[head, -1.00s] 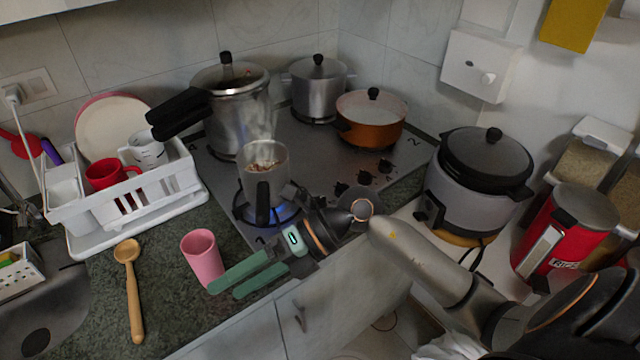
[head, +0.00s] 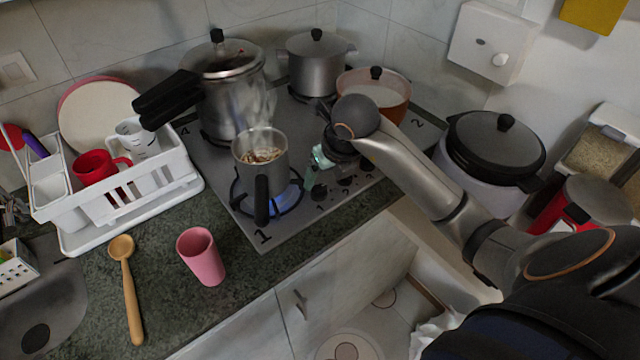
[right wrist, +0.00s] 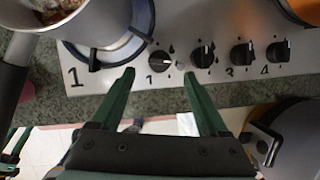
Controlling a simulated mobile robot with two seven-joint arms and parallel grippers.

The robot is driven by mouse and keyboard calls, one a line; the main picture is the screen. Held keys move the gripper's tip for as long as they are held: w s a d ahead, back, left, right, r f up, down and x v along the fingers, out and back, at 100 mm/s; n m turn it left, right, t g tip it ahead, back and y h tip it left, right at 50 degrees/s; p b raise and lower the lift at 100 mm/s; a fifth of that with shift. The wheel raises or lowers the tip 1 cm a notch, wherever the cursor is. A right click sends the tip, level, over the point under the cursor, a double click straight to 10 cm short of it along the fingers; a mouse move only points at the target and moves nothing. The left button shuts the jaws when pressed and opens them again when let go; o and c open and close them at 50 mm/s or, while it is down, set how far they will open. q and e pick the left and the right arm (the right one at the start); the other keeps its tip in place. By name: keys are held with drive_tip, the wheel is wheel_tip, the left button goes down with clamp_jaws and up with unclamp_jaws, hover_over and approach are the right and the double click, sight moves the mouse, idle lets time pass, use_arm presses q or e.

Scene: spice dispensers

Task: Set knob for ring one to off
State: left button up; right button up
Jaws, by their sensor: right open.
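Ring one is the front left burner (head: 236,200), marked 1, with a blue flame under a small steel pot (head: 262,150). In the right wrist view its knob (right wrist: 160,60) is black and round, above a printed 1, at the left end of the knob row. My right gripper (right wrist: 159,74) is open, its two green fingers pointing at this knob, one tip to each side and a little short of it. In the head view the right gripper (head: 314,168) is over the knob row, partly hidden by its own wrist. My left gripper is not seen in the head view.
Three more knobs (right wrist: 203,54) stand to the right. A pressure cooker (head: 232,100), a steel pot (head: 318,68) and an orange pot (head: 385,92) stand on the hob. The small pot's handle (head: 262,198) sticks out forward. A pink cup (head: 202,257) stands on the counter.

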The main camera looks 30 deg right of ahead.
sight(319, 188)
drive_tip(key=x, duration=0.6)
drive_tip(key=shift+c, duration=0.3)
drive_tip(key=shift+r, duration=0.1)
clamp_jaws()
